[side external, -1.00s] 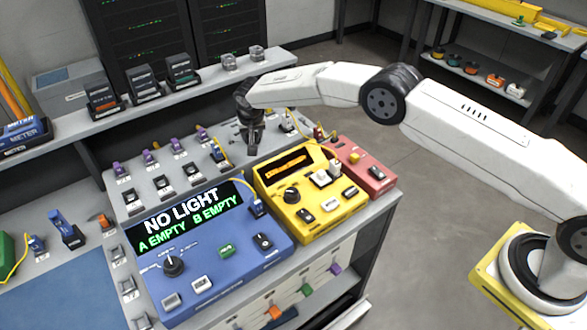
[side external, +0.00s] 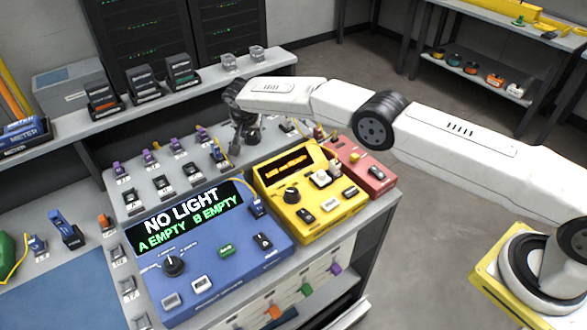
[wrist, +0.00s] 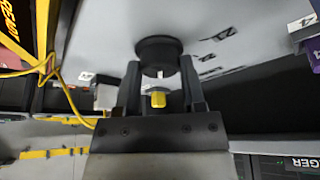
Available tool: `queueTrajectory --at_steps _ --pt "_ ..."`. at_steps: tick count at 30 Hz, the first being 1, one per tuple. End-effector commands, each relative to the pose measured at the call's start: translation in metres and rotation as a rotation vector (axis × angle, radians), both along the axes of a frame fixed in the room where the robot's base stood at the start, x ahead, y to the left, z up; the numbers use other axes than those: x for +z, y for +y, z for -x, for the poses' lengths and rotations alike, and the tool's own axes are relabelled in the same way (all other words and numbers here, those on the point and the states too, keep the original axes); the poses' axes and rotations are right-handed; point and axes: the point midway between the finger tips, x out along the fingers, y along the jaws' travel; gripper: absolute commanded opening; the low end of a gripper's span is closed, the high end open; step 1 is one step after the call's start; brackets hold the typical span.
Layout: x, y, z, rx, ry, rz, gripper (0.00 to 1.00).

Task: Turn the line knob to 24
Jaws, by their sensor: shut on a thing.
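The line knob (wrist: 158,52) is black and round with a white mark. It stands on a grey panel (wrist: 105,30) in the wrist view. My gripper (wrist: 160,78) has one dark finger on each side of the knob and is shut on it. A small yellow piece (wrist: 158,99) shows between the fingers. Small black labels (wrist: 222,35) lie beside the knob, upside down and blurred. In the side view my gripper (side external: 243,142) is low at the back right of the grey panel, and the knob is hidden there.
A blue unit (side external: 215,255) reading "NO LIGHT, A EMPTY B EMPTY" stands in front. A yellow unit (side external: 325,222) and a red unit (side external: 372,173) stand to the right. Purple connectors (side external: 150,157) line the grey panel. A yellow cable (wrist: 45,62) runs near my gripper.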

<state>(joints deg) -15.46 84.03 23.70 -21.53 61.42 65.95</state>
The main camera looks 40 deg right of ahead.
Motion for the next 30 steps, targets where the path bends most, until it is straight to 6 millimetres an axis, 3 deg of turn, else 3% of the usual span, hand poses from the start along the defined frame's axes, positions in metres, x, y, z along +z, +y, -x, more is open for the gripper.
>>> queueTrajectory --at_steps 30 --pt "-0.0002 -0.0006 -0.0005 -0.073 -0.001 0.001 0.00"
